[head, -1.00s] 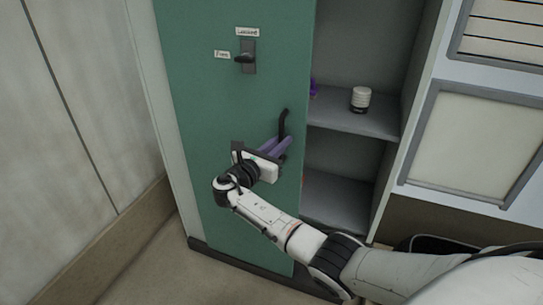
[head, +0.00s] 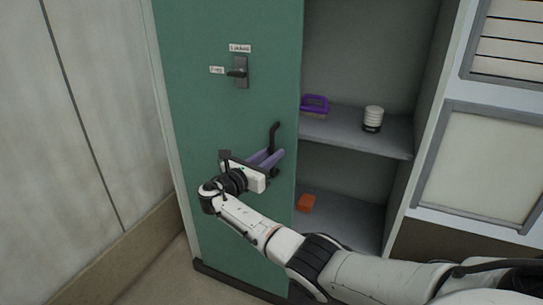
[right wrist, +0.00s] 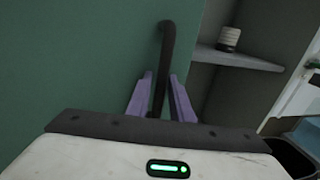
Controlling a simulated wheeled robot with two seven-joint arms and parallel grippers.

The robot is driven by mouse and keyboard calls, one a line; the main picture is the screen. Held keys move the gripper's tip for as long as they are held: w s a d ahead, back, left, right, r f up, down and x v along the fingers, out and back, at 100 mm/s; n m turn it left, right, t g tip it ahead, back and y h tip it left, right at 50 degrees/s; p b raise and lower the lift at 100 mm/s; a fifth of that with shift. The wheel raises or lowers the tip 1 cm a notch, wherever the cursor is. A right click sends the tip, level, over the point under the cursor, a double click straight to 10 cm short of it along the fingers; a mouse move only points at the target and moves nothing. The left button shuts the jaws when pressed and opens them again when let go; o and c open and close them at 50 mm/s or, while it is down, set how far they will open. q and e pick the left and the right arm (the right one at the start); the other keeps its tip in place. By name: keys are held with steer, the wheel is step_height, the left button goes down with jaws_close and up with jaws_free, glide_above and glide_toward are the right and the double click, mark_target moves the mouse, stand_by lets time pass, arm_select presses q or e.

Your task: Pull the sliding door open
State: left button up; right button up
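The green sliding door (head: 225,110) stands partly open, with the cabinet's shelves showing to its right. Its dark bar handle (head: 275,135) is near its right edge and also shows in the right wrist view (right wrist: 166,45). My right gripper (head: 274,158) is at the handle, one purple finger on each side of the bar. A latch lever (head: 238,73) higher on the door points left towards the label reading "Free". My left gripper is out of view.
The cabinet's upper shelf (head: 360,138) holds a purple-handled item (head: 315,103) and a white ribbed container (head: 373,117). An orange block (head: 306,203) lies on the lower shelf. A pale wall (head: 85,100) stands left of the door.

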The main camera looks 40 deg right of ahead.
steer(key=v, duration=1)
steer(key=shift+a+p, duration=0.15)
steer(key=shift+p, duration=0.2)
steer(key=s+a+f+m+t+y, duration=0.15)
steer(key=s+a+f+y, duration=0.3)
steer(key=f, duration=0.55)
steer(key=s+a+f+m+y, duration=0.25)
steer(key=s+f+y, duration=0.2)
steer(key=f, duration=0.55)
steer(key=s+a+f+m+t+y, duration=0.1)
steer(key=s+a+f+m+y, duration=0.25)
steer(key=f, duration=0.65)
steer(key=s+a+f+m+y, duration=0.35)
steer(key=s+a, duration=0.35)
steer(key=s, duration=0.3)
steer(key=s+a+r+m+t+y, duration=0.1)
steer(key=s+a+r+m+y, duration=0.3)
steer(key=s, duration=0.5)
steer(key=a+r+m, duration=0.2)
steer(key=m, duration=0.1)
steer(key=shift+m+t, duration=0.3)
steer(key=shift+t, duration=0.05)
